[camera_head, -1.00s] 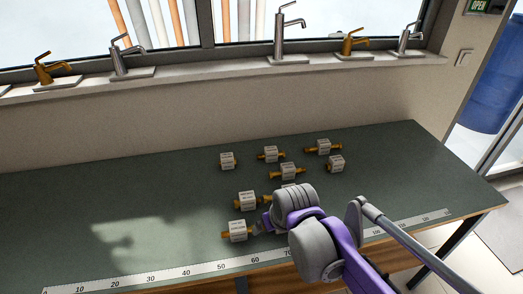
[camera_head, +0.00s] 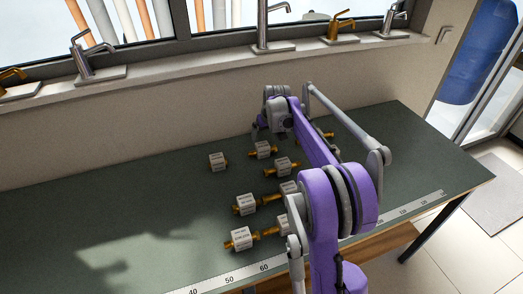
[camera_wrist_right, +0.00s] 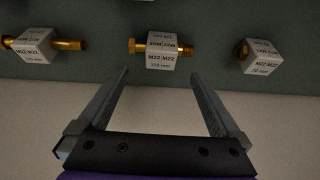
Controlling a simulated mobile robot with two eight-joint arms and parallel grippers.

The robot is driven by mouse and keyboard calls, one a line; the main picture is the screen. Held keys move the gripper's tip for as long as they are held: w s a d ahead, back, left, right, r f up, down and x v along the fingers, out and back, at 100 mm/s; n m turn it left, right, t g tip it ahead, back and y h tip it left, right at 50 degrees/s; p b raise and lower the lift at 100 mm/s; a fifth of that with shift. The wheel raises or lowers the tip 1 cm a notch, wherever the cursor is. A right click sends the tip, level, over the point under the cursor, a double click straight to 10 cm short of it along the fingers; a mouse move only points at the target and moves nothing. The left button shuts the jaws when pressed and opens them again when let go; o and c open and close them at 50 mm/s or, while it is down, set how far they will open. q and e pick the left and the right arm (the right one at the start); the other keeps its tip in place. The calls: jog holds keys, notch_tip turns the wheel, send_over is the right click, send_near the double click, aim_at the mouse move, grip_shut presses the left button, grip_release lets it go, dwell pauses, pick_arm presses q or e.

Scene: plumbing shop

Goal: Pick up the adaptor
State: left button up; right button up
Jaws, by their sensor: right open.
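Several adaptors, brass fittings with white labelled cubes, lie on the green table. In the right wrist view one adaptor (camera_wrist_right: 162,62), its label reading M22|M22, lies just beyond the fingertips, centred between them. My right gripper (camera_wrist_right: 161,76) is open and empty, its two fingers apart. In the head view my right gripper (camera_head: 262,133) is over the back of the table, partly hidden by its own wrist. Near it are one adaptor (camera_head: 262,151) and a second adaptor (camera_head: 281,166). Which adaptor is meant cannot be told. My left gripper is not in view.
More adaptors stand close by, one to the left (camera_head: 217,162) and others in front (camera_head: 245,204) (camera_head: 240,240). A measuring strip (camera_head: 236,276) runs along the front edge. Faucets stand on the window sill (camera_head: 200,66). The table's left half is clear.

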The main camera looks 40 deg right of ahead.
aim_at(262, 145)
jog(key=x, duration=0.7)
jog(key=shift+w+a, duration=0.1)
jog(key=shift+r, duration=0.1)
jog(key=shift+c, duration=0.2)
jog(key=c, duration=1.5)
